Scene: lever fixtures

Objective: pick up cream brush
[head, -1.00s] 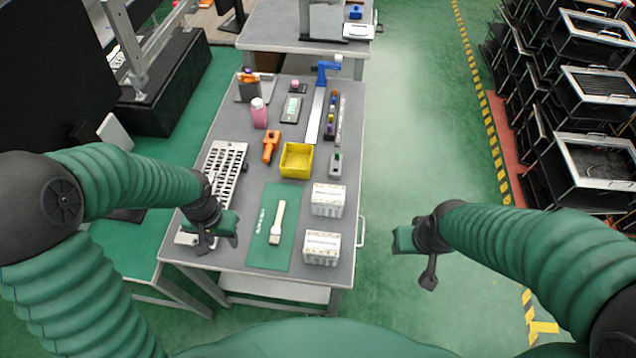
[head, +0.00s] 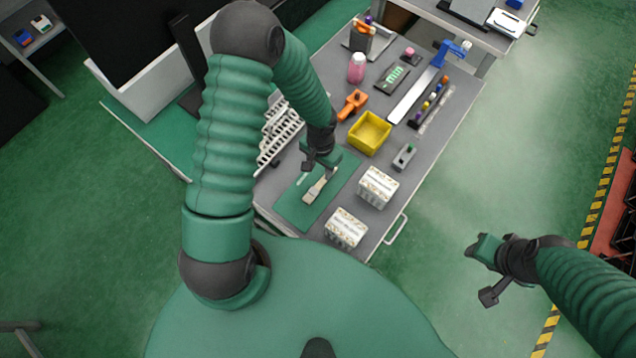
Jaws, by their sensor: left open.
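The cream brush (head: 315,191) lies on the green mat (head: 292,213) near the front of the grey table. My left gripper (head: 322,168) is open over the handle end of the brush and hides part of it. I cannot tell whether the fingers touch the handle. The bristle end points toward the table's front edge and shows clearly.
Two white boxes (head: 377,187) (head: 346,228) stand right of the mat. A yellow bin (head: 369,133), an orange tool (head: 352,104), a grey fixture (head: 404,156) and a pink bottle (head: 356,67) stand farther back. A white slotted rack (head: 277,135) is partly behind my left arm.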

